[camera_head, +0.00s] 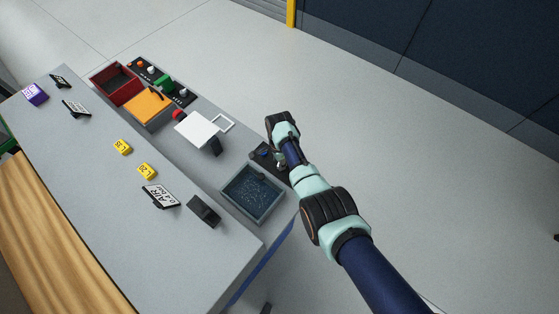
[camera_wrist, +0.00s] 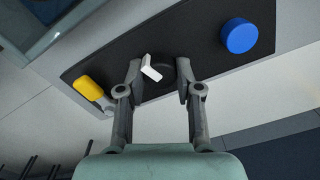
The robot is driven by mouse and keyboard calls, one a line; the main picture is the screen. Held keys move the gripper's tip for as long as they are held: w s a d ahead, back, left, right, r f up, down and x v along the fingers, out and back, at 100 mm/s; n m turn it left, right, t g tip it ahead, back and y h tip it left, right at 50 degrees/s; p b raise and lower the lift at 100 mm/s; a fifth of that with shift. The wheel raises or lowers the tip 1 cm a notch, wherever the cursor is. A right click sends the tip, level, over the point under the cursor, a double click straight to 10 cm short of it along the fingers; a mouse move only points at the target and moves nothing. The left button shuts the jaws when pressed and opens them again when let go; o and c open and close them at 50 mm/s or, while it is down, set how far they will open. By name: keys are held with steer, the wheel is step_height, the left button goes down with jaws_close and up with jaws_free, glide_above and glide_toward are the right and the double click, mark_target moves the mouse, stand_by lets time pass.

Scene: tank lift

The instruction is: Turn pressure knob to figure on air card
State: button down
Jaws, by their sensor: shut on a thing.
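My gripper (camera_wrist: 160,74) is shut on the black pressure knob (camera_wrist: 166,81), with one finger on each side of it. The knob's white pointer (camera_wrist: 150,69) shows between the fingers, slanting. The knob sits on a dark panel (camera_wrist: 205,50), between a yellow lever (camera_wrist: 88,88) and a blue button (camera_wrist: 238,37). The dark panel also shows in the head view (camera_head: 256,158), where my arm hides part of it and the knob. The air card (camera_head: 160,196) stands on the bench; it reads "AIR" with a small figure that seems to be 0.4.
A grey tank (camera_head: 224,192) with dark contents is beside the panel. A red box (camera_head: 97,83), an orange-topped box (camera_head: 148,104), a white plate (camera_head: 197,130) and yellow tags (camera_head: 122,146) are farther left. Open floor lies right of the bench.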

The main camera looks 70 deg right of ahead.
steer(key=m, duration=0.5)
steer(key=shift+m, duration=0.3)
steer(key=m, duration=0.5)
steer(key=shift+m, duration=0.3)
steer(key=c, duration=0.8)
jaws_free()
steer(key=shift+o, duration=0.2)
steer(key=shift+r, duration=0.1)
step_height(320, 180, up, 12)
